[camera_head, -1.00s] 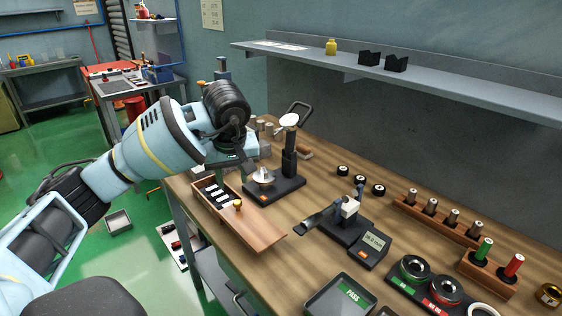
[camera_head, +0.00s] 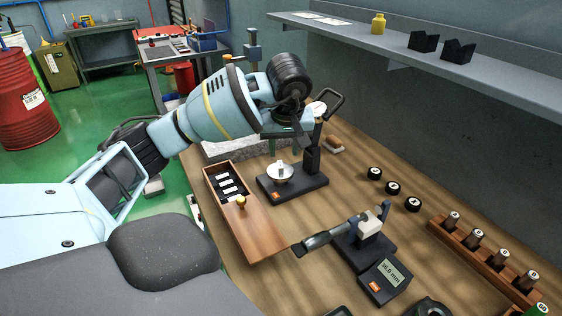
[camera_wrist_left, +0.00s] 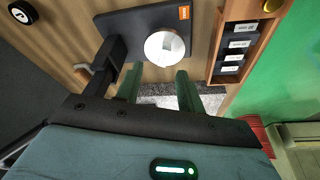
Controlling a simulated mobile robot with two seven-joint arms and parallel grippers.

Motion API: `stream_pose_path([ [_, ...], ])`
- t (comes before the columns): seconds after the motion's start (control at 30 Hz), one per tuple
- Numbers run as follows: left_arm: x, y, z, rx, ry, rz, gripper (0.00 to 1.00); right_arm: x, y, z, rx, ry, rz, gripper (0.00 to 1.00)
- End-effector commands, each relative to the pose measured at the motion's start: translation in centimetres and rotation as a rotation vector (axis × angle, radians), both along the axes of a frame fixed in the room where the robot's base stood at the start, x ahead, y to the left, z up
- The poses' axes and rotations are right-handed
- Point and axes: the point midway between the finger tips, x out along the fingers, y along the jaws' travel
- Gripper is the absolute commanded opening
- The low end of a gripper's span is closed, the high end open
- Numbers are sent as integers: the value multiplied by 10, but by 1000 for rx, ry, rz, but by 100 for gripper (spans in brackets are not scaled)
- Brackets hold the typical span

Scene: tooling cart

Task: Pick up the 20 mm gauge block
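An open wooden box (camera_head: 262,232) with a knobbed lid holds several pale gauge blocks (camera_head: 226,183) in a black insert. In the left wrist view, blocks with small white labels (camera_wrist_left: 238,43) show, but I cannot read their sizes. A comparator stand (camera_head: 312,183) is beside the box. A small pale block seems to stand on its round plate (camera_head: 279,174), which also shows in the left wrist view (camera_wrist_left: 165,47). My left gripper (camera_head: 284,143) is above the bench behind the stand. Its green fingers (camera_wrist_left: 157,88) are apart and empty. My right gripper is not in view.
A micrometer in a holder (camera_head: 350,235) with a digital display stands right of the box. Several black ring pieces (camera_head: 393,188) and a wooden rack of pins (camera_head: 478,250) lie further right. A grey shelf (camera_head: 450,48) runs along the wall. The stand's dial and post rise close to the gripper.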

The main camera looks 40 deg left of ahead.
Motion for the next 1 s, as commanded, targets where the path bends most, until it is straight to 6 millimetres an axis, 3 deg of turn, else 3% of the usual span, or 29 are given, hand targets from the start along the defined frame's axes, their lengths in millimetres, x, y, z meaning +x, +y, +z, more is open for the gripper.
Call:
stream_pose_path([
  [0.23,0,4,-9,1,1,2,38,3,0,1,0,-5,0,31],
  [0.6,4,18,-51,-1,0,2,38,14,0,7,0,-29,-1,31],
  [0.87,5,19,-54,0,-2,1,38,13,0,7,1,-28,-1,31],
  [1.0,5,19,-54,0,-2,1,24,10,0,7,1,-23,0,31],
])
